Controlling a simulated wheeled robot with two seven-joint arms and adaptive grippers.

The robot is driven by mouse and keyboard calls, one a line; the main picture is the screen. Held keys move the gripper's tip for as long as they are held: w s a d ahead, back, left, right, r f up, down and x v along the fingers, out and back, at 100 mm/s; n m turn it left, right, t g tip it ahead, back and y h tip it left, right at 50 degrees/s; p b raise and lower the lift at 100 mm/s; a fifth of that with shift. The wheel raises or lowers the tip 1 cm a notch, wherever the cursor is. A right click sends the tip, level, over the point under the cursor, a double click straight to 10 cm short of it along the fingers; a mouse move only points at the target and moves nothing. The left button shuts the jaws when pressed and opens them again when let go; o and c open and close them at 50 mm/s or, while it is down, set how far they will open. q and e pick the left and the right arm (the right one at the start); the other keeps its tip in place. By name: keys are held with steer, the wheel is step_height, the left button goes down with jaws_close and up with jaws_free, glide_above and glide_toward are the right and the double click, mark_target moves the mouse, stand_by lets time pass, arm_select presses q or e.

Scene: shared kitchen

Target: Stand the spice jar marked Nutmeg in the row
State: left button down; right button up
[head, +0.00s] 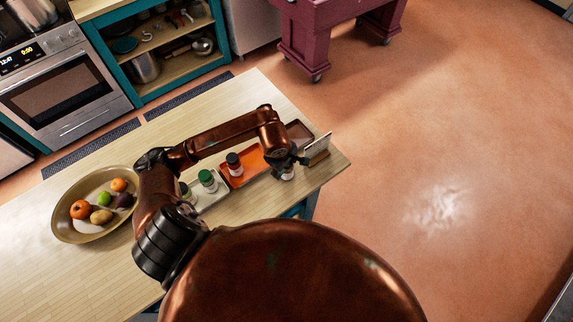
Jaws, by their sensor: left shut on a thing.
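My left gripper (285,161) is near the right end of the wooden counter, shut on a small spice jar (288,174) that shows just below its fingers. The gripper hides most of this jar and its label cannot be read. A dark-capped jar (235,165) stands on the orange tray (250,167). A green-capped jar (208,181) stands to its left on a pale tray (214,197). Another jar (185,190) is partly hidden behind my arm. Whether the held jar touches a surface cannot be told. My right gripper is not in view.
A dark brown tray (299,131) lies behind the gripper. A card in a wooden holder (317,155) stands close to its right, near the counter edge. A fruit bowl (65,222) sits at the left. The counter (245,95) behind my arm is clear.

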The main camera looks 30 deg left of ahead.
arm_select(q)
steer(key=shift+f, duration=0.15)
steer(key=c, duration=0.9)
jaws_free()
steer(key=shift+o, duration=0.2)
steer(key=shift+r, duration=0.2)
steer(key=b+v, duration=0.1)
steer(key=v, duration=1.1)
steer(key=shift+b, duration=0.4)
